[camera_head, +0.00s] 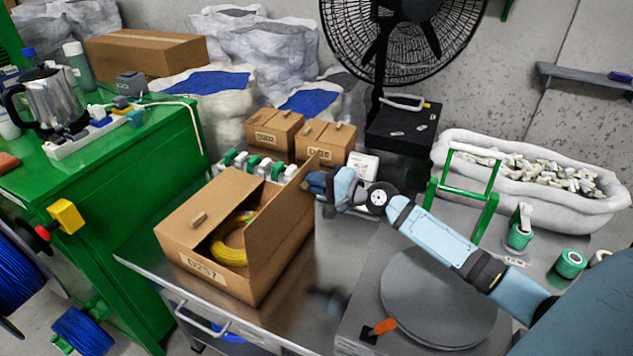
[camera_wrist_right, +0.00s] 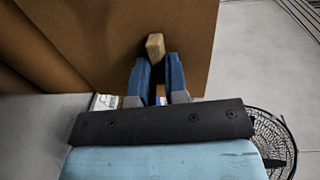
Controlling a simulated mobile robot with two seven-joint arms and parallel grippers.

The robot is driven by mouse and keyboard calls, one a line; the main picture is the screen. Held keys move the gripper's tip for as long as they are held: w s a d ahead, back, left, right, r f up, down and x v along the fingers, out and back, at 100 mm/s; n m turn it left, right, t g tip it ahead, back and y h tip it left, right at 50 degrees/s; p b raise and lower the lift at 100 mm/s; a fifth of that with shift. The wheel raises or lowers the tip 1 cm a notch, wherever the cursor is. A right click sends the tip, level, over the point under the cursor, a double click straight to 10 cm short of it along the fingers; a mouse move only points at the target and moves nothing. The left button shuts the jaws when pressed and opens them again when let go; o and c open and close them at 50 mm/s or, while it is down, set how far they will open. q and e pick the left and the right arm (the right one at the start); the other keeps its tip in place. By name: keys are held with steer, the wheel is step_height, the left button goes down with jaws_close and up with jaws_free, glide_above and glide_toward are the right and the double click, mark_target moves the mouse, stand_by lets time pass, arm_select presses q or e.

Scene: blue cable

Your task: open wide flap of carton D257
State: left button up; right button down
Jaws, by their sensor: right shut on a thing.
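Carton D257 (camera_head: 240,277) is an open-topped brown box on the grey metal table, with its label on the front. A coil of yellow cable (camera_head: 229,250) shows inside through the gap. The left wide flap (camera_head: 205,208), with a small tab on it, lies over the left part of the opening. The right wide flap (camera_head: 283,222) stands raised, roughly upright. My right gripper (camera_head: 316,182) is at its outer side. In the right wrist view its blue fingers (camera_wrist_right: 160,78) are shut on the tab (camera_wrist_right: 155,46) of this flap (camera_wrist_right: 110,40). My left gripper is out of view.
Two small cartons (camera_head: 300,138) and a row of green and white parts (camera_head: 255,163) stand behind the carton. A round grey plate (camera_head: 438,300) lies under my right arm. A green frame (camera_head: 465,190) and a white sack (camera_head: 530,180) are at the right.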

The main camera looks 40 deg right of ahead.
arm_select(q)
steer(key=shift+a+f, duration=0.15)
arm_select(e)
steer(key=shift+s+a+f, duration=0.15)
steer(key=shift+f, duration=0.55)
steer(key=c, duration=1.2)
jaws_free()
steer(key=shift+f, duration=0.1)
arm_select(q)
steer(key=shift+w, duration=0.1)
arm_select(e)
steer(key=shift+o, duration=0.2)
steer(key=shift+w, duration=0.2)
steer(key=shift+r, duration=0.4)
steer(key=shift+d, duration=0.2)
arm_select(q)
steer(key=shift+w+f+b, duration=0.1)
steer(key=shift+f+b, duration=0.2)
steer(key=shift+b, duration=0.85)
arm_select(e)
steer(key=v, duration=1.3)
steer(key=shift+s, duration=0.35)
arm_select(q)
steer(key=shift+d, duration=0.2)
arm_select(e)
steer(key=shift+d+r, duration=0.1)
